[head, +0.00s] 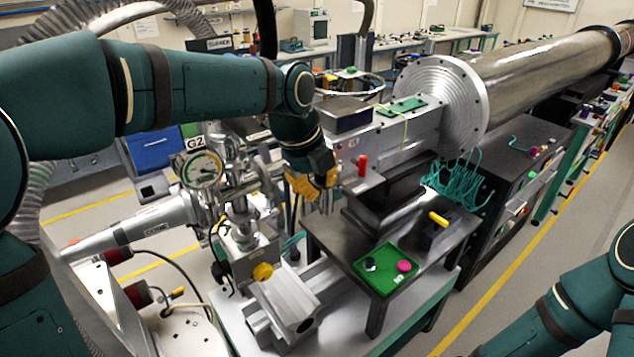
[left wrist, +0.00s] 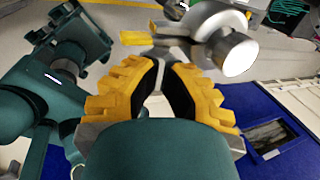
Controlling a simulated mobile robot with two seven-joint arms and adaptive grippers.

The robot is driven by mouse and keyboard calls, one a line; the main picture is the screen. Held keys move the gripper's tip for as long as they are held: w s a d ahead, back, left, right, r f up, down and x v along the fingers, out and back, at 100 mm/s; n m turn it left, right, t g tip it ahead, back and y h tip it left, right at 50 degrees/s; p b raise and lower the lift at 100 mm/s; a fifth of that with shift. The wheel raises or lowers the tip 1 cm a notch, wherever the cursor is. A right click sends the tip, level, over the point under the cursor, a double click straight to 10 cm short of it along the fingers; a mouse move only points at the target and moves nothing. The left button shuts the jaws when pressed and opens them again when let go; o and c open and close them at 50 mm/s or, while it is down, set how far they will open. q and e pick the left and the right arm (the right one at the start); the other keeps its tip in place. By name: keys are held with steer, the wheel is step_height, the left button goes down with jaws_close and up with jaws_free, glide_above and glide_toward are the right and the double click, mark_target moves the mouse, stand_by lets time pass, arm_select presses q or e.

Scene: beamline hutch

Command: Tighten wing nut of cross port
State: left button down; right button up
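The steel cross port (head: 237,190) stands left of centre in the head view, with a round gauge on its left side. My left gripper (head: 319,203) has yellow fingers and points down to the right of the cross, apart from it in the picture. In the left wrist view its fingertips (left wrist: 163,57) come close together; whether they meet or hold anything is unclear. Beyond them are a yellow tab (left wrist: 138,38) and a round steel fitting (left wrist: 232,50). I cannot tell whether the tab is the wing nut. My right gripper is out of view.
A dark table (head: 335,237) carries a green tray (head: 384,283) with a black and a pink knob, and a block with a yellow handle (head: 438,218). A yellow knob (head: 263,271) sits below the cross. A large steel pipe (head: 545,75) runs to the upper right.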

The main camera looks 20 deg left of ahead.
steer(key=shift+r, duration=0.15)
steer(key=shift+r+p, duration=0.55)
steer(key=shift+p, duration=0.1)
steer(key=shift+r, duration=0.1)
